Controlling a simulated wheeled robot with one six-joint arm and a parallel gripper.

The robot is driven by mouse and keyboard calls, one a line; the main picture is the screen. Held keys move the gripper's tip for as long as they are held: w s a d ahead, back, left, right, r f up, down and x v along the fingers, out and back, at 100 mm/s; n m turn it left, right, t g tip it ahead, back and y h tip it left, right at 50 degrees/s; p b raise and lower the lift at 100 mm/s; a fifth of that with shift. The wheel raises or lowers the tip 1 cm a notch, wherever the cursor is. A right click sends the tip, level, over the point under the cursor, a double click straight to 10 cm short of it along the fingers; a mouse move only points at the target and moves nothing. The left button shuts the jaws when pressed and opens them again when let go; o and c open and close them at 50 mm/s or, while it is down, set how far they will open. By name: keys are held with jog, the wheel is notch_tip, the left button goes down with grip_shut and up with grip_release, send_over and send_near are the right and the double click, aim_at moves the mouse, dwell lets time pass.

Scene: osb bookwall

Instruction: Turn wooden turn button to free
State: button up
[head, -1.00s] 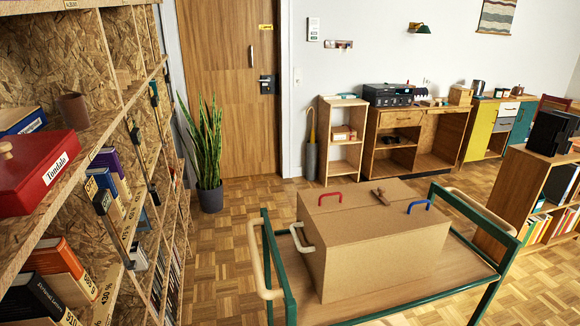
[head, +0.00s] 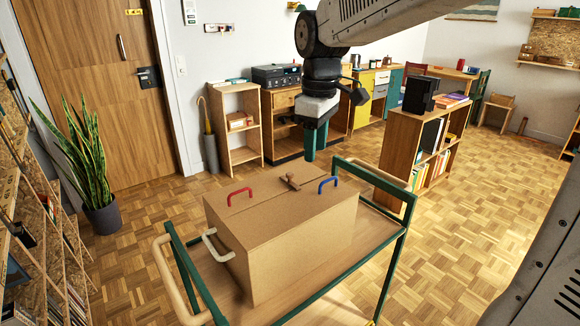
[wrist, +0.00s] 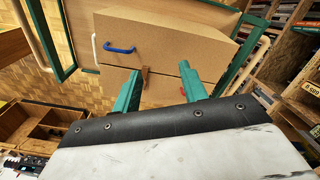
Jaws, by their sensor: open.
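The wooden turn button (head: 291,182) sits on top of the brown box (head: 300,235), between a red handle (head: 239,195) and a blue handle (head: 327,184). It lies across the seam between the two lid panels. In the wrist view the turn button (wrist: 145,76) shows between the green fingertips, beyond them. My gripper (head: 315,146) hangs fingers-down above and behind the box, apart from the button. In the wrist view my gripper (wrist: 161,86) is open and empty. The blue handle (wrist: 119,48) is left of it there.
The box stands on a green-framed trolley (head: 378,262) with cream rails. A low bookshelf (head: 420,150) is behind it at right. A plant (head: 85,165) and a shelf wall stand at left. The parquet floor around the trolley is clear.

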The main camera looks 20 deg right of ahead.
aim_at(290, 173)
jog(key=w+f+n, duration=0.1)
jog(key=w, duration=0.3)
jog(key=w+a+f+n, duration=0.1)
jog(key=w+f, duration=0.1)
jog(key=w, duration=0.2)
jog(key=w+f+n, duration=0.1)
jog(key=w+n, duration=0.1)
jog(key=w, duration=0.2)
jog(key=shift+w+a+f, duration=0.15)
jog(key=shift+a, duration=0.05)
notch_tip(290, 173, down, 7)
jog(key=shift+w+r, duration=0.1)
jog(key=shift+r, duration=0.05)
jog(key=shift+f, duration=0.5)
jog(key=shift+c, duration=0.3)
grip_shut()
